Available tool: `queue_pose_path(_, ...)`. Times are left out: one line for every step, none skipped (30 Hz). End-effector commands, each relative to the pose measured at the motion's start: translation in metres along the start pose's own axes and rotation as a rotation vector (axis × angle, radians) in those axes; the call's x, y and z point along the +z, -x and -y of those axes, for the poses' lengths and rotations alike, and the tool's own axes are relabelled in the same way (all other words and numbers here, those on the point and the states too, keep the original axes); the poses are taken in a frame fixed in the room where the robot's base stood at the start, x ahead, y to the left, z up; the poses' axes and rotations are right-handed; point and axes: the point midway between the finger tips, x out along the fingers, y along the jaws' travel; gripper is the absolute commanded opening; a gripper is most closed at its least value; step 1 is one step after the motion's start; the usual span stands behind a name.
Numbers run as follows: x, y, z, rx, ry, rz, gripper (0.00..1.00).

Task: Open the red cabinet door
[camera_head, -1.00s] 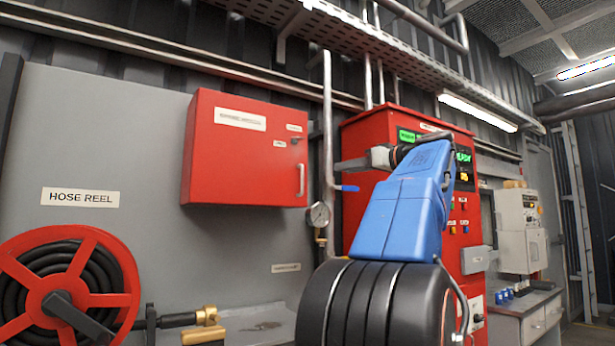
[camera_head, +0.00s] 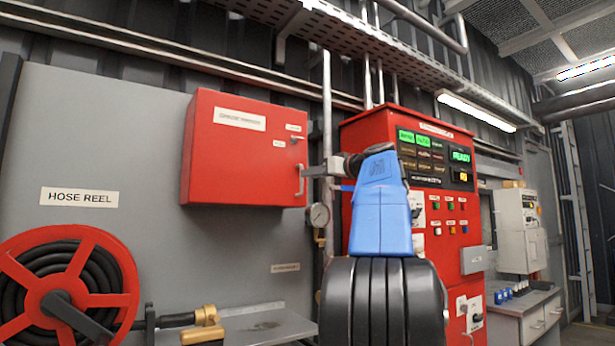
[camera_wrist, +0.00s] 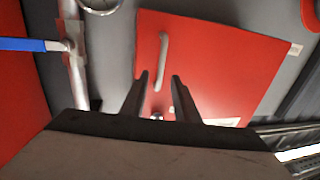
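The red cabinet (camera_head: 240,160) hangs on the grey wall panel, and its door is shut. A pale vertical bar handle (camera_head: 301,180) sits on the door's right side, with a small lock (camera_head: 297,140) above it. The door also shows in the wrist view (camera_wrist: 225,70), turned round, with its handle (camera_wrist: 162,60). My gripper (camera_head: 312,171) is beside the handle, coming from the right. In the wrist view, my gripper (camera_wrist: 160,78) has its two dark fingers apart, and the handle lies just beyond the gap between their tips. I cannot tell whether they touch it.
A vertical pipe (camera_head: 327,110) with a gauge (camera_head: 319,215) runs right of the cabinet. A blue lever (camera_wrist: 25,44) shows in the wrist view. A red control panel (camera_head: 380,130) stands behind my arm. A red hose reel (camera_head: 125,270) is at lower left.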

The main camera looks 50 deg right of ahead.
Motion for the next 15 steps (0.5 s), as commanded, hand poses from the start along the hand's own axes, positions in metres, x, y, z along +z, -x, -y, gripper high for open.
queue_pose_path(0.001, -0.008, 0.000, -0.003, 0.000, 0.001, 0.28)
queue_pose_path(0.001, -0.012, 0.000, -0.002, 0.000, 0.001, 0.28)
queue_pose_path(0.001, -0.016, -0.001, -0.001, 0.000, 0.001, 0.28)
queue_pose_path(0.001, -0.019, 0.000, -0.001, 0.000, 0.001, 0.28)
queue_pose_path(0.000, -0.021, 0.000, -0.002, 0.000, 0.001, 0.28)
queue_pose_path(0.000, -0.024, 0.001, -0.002, 0.001, 0.000, 0.28)
queue_pose_path(0.000, -0.025, 0.001, -0.001, 0.001, 0.000, 0.28)
queue_pose_path(0.000, -0.027, 0.000, -0.001, 0.001, 0.000, 0.28)
queue_pose_path(0.000, -0.028, 0.000, 0.000, 0.001, 0.000, 0.28)
queue_pose_path(0.000, -0.029, 0.000, 0.000, 0.001, 0.000, 0.28)
queue_pose_path(0.000, -0.029, 0.000, 0.001, 0.001, 0.000, 0.28)
queue_pose_path(0.000, -0.030, 0.000, 0.001, 0.001, 0.000, 0.28)
queue_pose_path(0.000, -0.030, 0.000, 0.001, 0.001, 0.000, 0.28)
queue_pose_path(0.000, -0.030, 0.000, 0.001, 0.001, 0.000, 0.28)
queue_pose_path(0.000, -0.030, 0.000, 0.001, 0.000, 0.000, 0.28)
